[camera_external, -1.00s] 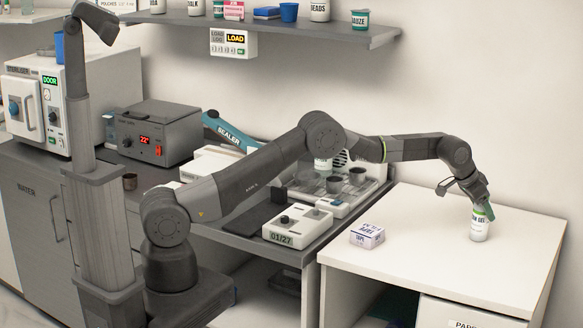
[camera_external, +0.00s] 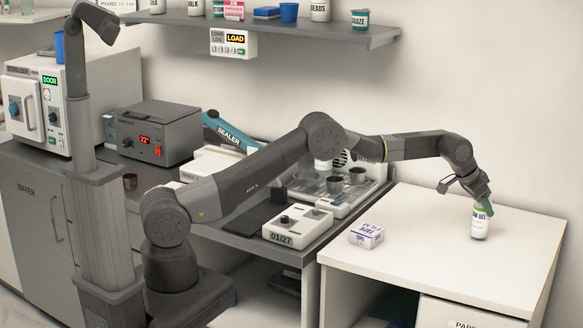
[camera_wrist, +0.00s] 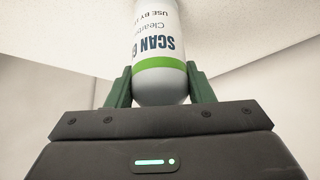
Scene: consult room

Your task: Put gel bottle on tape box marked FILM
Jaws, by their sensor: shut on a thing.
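The gel bottle (camera_external: 479,222) is white with a green band and dark lettering, at the right side of the white cabinet top. My gripper (camera_external: 484,203) is shut on it from above and behind; the bottle looks nearly upright. I cannot tell if its base is clear of the surface. In the wrist view the bottle (camera_wrist: 162,50), lettered SCAN G…, sits between the two green fingers (camera_wrist: 160,88). The tape box (camera_external: 367,235), small and white with purple lettering, lies on the same top to the left of the bottle. Its lettering is too small to read fully.
The white cabinet top (camera_external: 430,255) is clear between box and bottle. A white device showing 01/27 (camera_external: 297,224) and a tray with metal cups (camera_external: 335,184) stand on the dark counter at left. A shelf (camera_external: 300,37) hangs on the wall above.

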